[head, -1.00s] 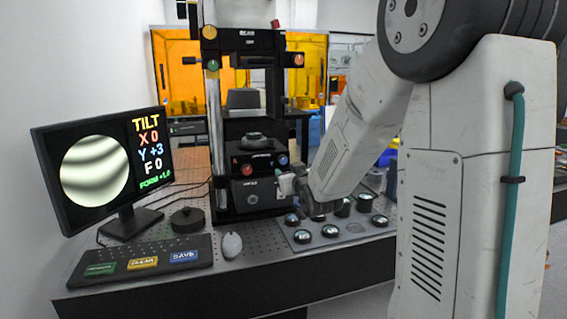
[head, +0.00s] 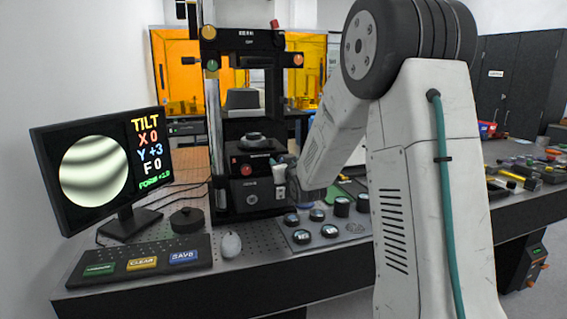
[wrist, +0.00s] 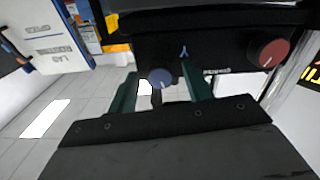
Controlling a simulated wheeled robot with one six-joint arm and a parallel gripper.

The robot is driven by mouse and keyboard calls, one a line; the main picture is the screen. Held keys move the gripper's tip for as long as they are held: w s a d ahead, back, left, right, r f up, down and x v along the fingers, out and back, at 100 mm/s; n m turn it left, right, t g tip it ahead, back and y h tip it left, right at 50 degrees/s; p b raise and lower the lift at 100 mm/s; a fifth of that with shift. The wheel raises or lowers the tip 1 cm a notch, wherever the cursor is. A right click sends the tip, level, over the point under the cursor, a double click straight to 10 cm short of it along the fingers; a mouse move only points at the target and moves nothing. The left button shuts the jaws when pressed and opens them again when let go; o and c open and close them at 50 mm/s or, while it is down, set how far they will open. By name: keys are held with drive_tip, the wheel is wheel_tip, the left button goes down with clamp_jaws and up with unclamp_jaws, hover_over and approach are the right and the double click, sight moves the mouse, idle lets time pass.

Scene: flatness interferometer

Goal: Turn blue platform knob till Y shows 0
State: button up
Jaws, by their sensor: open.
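The blue platform knob (wrist: 161,78) shows in the wrist view on the front of the black platform, with a "Y" mark beside it. My gripper (wrist: 159,74) is open, its two green fingers on either side of the knob in that view; I cannot tell whether they touch it. In the head view my gripper (head: 284,180) is in front of the interferometer and hides the blue knob. The red knob (wrist: 268,52) is at the right in the wrist view and also shows in the head view (head: 247,170). The monitor (head: 95,172) reads X 0, Y +3, F 0, with curved fringes.
A tray (head: 350,236) of several round pieces is below my arm. A cluttered bench (head: 530,205) is at the right.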

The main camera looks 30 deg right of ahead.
drive_tip(key=c, duration=1)
drive_tip(key=shift+o, duration=0.2)
drive_tip(key=shift+n, duration=0.3)
drive_tip(key=shift+n, duration=3.2)
drive_tip(key=o, duration=1)
drive_tip(key=shift+c, duration=0.2)
